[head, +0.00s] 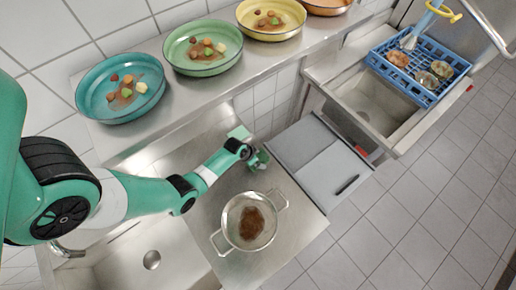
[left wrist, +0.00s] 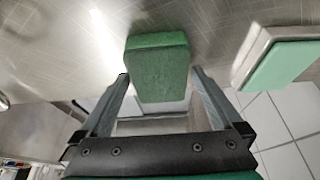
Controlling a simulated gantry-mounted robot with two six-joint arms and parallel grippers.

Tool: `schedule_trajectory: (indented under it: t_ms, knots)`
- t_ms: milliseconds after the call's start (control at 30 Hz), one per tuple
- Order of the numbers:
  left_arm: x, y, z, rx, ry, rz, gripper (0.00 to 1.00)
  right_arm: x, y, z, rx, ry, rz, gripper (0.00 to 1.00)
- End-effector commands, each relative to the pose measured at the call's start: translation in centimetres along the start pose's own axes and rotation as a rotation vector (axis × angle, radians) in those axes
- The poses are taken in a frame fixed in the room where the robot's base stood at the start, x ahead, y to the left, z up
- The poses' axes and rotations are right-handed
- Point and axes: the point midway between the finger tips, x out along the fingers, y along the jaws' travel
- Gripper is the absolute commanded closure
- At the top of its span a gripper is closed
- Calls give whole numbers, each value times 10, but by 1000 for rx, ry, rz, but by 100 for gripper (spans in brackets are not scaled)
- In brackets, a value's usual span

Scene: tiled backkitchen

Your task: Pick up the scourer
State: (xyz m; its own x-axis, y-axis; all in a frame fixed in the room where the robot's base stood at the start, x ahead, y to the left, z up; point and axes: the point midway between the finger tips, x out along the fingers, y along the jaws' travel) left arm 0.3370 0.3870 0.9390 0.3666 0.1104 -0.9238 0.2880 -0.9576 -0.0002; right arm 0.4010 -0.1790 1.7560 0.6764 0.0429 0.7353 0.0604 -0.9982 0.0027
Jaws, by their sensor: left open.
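A solid dark green block, which looks like the scourer (left wrist: 158,68), shows in the left wrist view between and just ahead of the fingertips. My left gripper (left wrist: 160,76) is open, with one finger at each side of the block's near part. I cannot tell whether either finger touches it. In the head view my left gripper (head: 259,160) is over the steel counter, below the shelf, and largely hides the block. A second pad, pale with a green face (left wrist: 285,62), lies to the right in the wrist view. My right gripper is not in view.
A steel colander (head: 252,222) with brown residue stands close to the gripper on the counter. A shelf above holds several bowls with food scraps, including a teal bowl (head: 121,88). A blue rack (head: 428,97) sits over a basin at right. A sink (head: 150,262) lies below my arm.

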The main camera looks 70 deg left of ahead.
Motion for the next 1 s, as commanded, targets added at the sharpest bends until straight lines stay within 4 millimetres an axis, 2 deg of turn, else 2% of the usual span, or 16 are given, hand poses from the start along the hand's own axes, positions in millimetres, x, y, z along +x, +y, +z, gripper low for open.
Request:
schedule_trajectory:
  t_ms: [567,900,967,1000]
  knots:
    - [4,0,2,0,0,0,0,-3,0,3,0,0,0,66]
    - [4,0,2,0,0,0,61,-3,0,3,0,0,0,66]
    - [4,0,2,0,0,0,71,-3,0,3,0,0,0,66]
    - [4,0,2,0,0,0,71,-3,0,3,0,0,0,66]
